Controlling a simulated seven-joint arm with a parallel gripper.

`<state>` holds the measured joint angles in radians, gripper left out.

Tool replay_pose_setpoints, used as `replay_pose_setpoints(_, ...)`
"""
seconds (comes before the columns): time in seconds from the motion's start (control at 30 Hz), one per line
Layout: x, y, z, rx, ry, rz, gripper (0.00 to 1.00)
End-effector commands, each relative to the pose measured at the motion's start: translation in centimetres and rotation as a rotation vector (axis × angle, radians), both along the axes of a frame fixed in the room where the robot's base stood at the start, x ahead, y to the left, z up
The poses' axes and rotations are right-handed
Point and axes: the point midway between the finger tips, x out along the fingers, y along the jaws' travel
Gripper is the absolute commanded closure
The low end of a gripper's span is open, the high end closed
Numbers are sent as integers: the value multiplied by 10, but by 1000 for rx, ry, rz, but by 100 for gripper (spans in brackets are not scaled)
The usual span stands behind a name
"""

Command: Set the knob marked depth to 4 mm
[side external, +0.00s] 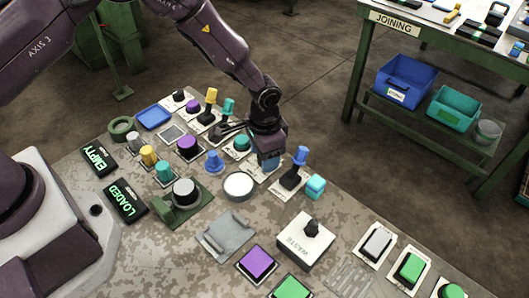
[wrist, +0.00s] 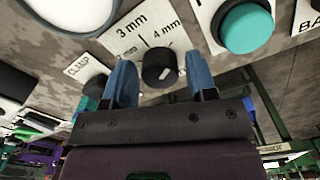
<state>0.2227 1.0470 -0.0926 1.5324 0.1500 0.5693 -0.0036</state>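The depth knob (wrist: 160,68) is a black round knob on a white plate (wrist: 150,22) lettered 2 mm, 3 mm and 4 mm. A small white mark shows on the knob's lower right; which label it points to is unclear. The word depth is not in view. My gripper (wrist: 161,82) has two blue fingers apart, one on each side of the knob, with visible gaps to it in the wrist view. In the side external view my gripper (side external: 269,162) points down over a white plate and hides the knob.
A teal button (wrist: 246,28) sits right of the plate, and a CLAMP label (wrist: 84,66) lies to its left.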

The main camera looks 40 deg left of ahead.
Motion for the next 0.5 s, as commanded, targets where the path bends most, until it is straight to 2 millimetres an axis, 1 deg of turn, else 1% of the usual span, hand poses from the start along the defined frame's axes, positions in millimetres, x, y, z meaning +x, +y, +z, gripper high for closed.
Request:
replay_pose_setpoints(0.33, 0, 0, 1, 0, -1, 3, 38)
replay_pose_setpoints(0.43, 1, 0, 9, -1, -2, 3, 38)
replay_pose_setpoints(0.5, 1, 0, 19, -2, -4, 3, 38)
